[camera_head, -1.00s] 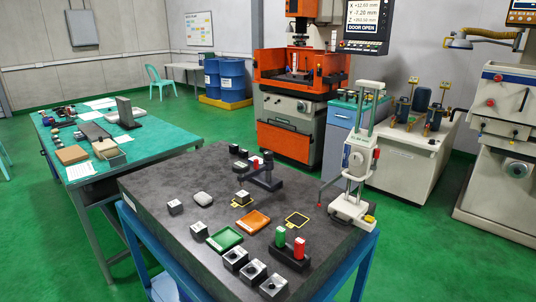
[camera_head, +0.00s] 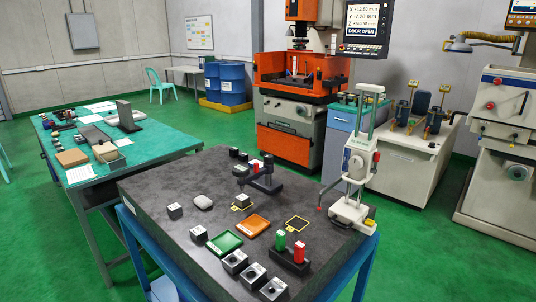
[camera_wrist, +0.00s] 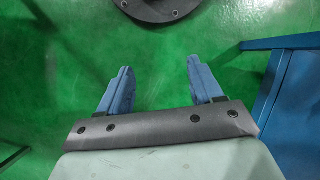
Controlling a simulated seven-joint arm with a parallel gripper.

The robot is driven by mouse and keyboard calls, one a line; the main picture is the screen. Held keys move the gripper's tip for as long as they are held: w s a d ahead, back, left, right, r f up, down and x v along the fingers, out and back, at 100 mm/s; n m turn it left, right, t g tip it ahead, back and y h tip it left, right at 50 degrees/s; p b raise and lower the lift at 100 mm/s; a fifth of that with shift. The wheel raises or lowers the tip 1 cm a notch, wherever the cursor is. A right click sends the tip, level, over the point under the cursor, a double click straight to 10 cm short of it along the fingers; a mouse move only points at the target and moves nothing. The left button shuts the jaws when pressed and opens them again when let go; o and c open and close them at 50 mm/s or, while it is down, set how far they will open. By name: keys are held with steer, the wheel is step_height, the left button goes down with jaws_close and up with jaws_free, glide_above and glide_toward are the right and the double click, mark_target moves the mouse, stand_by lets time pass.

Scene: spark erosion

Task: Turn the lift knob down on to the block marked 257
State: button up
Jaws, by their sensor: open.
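On the dark table stands a small dark stand (camera_head: 268,178) with a round dial at its left and a red-and-white part by its post; I cannot make out a lift knob on it. A dark block with a light top (camera_head: 242,200) sits beneath the dial in a yellow outline; whether they touch is unclear. Other similar blocks include one at the left (camera_head: 174,211) and several at the front (camera_head: 235,262). Their numbers are too small to read, so I cannot tell which is 257. My gripper (camera_wrist: 160,78) is open and empty over the green floor, away from the tabletop.
A tall white gauge (camera_head: 357,165) stands at the table's right corner. A blue frame (camera_wrist: 285,85) is right of my gripper.

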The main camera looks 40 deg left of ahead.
steer(key=w+a+r+n+t, duration=0.25)
steer(key=w+a+r, duration=0.35)
steer(key=a+r, duration=0.45)
steer(key=w+a+r+n+t, duration=0.1)
steer(key=w+a+r+n, duration=0.3)
steer(key=w+a+r, duration=0.45)
steer(key=s+a+r+n+t+y, duration=0.1)
steer(key=s+a+r+n, duration=0.15)
steer(key=a+r, duration=0.65)
steer(key=s+a+r+n, duration=0.25)
steer(key=a+r, duration=0.25)
steer(key=r, duration=0.8)
steer(key=s+a+r+n+t+y, duration=0.1)
steer(key=s+a+r+n, duration=0.15)
steer(key=a+r, duration=0.65)
step_height(320, 180, up, 23)
steer(key=n+h, duration=0.1)
steer(key=n, duration=0.4)
glide_above(268, 155)
steer(key=shift+g, duration=0.25)
step_height(268, 155, down, 14)
steer(key=shift+s+d+r, duration=0.1)
steer(key=shift+s, duration=0.05)
steer(key=shift+c, duration=0.5)
